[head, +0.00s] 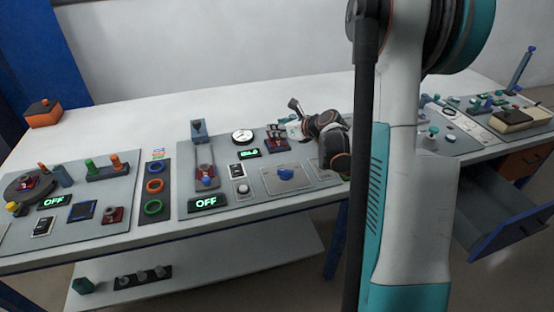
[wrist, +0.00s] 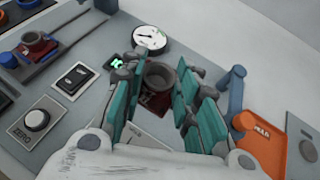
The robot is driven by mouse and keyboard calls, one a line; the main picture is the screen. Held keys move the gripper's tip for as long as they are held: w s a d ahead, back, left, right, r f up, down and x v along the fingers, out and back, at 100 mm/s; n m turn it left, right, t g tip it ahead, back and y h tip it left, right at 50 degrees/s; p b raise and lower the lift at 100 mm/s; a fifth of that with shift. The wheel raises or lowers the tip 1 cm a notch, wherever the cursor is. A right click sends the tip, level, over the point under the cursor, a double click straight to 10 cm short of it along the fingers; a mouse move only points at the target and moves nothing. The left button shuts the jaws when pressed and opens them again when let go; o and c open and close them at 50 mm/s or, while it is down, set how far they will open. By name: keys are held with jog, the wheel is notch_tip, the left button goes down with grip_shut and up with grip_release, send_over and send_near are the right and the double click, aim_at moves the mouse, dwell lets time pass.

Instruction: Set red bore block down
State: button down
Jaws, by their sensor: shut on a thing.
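The red bore block (wrist: 158,77), a dark red base with a round dark grey bore on top, sits between the teal fingers of my gripper (wrist: 160,86) in the wrist view. The fingers are shut on it, one on each side. It is over the grey panel, near the round gauge (wrist: 149,36); whether it touches the panel cannot be told. In the head view my gripper (head: 292,122) is small and partly hidden by the wrist, at the back of the middle panel.
Another red block (wrist: 36,44) is on the slide at left in the wrist view. A rocker switch (wrist: 75,78) and ZERO button (wrist: 37,120) lie nearer. A blue lever (wrist: 235,82) and orange plate (wrist: 262,143) are at right. An open drawer (head: 505,215) shows at right in the head view.

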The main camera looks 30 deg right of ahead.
notch_tip(320, 180, down, 11)
jog(key=b, duration=0.3)
jog(key=shift+f+b, duration=0.15)
jog(key=shift+b, duration=0.25)
jog(key=shift+f, duration=0.15)
jog(key=c, duration=1.2)
grip_release()
